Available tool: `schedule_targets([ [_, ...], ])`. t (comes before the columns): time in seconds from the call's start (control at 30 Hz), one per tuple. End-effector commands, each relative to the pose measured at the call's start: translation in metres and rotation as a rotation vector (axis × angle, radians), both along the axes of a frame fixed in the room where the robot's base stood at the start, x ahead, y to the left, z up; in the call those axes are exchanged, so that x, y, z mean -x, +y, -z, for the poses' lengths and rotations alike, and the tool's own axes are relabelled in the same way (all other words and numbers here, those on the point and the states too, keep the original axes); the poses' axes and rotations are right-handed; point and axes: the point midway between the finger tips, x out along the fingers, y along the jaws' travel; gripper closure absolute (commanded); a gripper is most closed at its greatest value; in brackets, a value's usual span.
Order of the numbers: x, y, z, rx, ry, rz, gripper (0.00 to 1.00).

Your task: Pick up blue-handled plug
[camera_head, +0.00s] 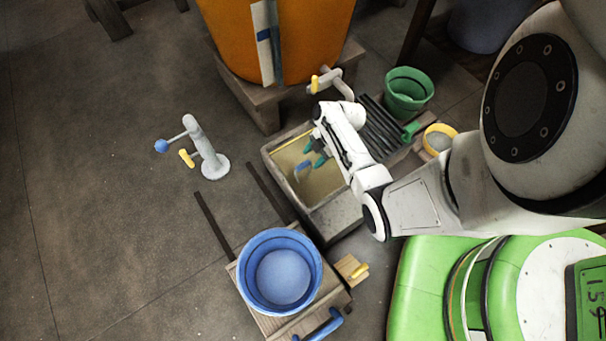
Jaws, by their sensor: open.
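A small grey-blue hooked piece (303,169), which looks like the handle of the blue-handled plug, stands in the rectangular basin (345,212) near its left side. The lower part of the plug is too small to make out. My gripper (314,153), with teal fingertips, reaches over the basin from the right. Its fingertips are just above and to the right of the hooked piece in the picture. The jaws are open with nothing between them. I cannot tell whether a fingertip touches the handle.
An orange barrel (300,35) with a tap (330,82) stands behind the basin. A green bucket (406,92) and a yellow-rimmed cup (438,138) stand to the right. A blue tub (280,272) on a cart is in front. A grey lever stand (206,150) is left, with clear floor around it.

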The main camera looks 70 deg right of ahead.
Motion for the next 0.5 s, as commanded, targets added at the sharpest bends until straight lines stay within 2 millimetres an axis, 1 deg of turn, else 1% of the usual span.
schedule_targets([
  [0.03, -0.003, 0.001, 0.012, 0.000, 0.001, -0.001, 0.47],
  [0.13, -0.007, 0.003, 0.021, 0.001, 0.001, -0.001, 0.47],
  [0.33, -0.012, 0.005, 0.031, 0.000, 0.001, 0.001, 0.47],
  [0.5, -0.020, 0.008, 0.052, 0.000, 0.001, 0.000, 0.47],
])
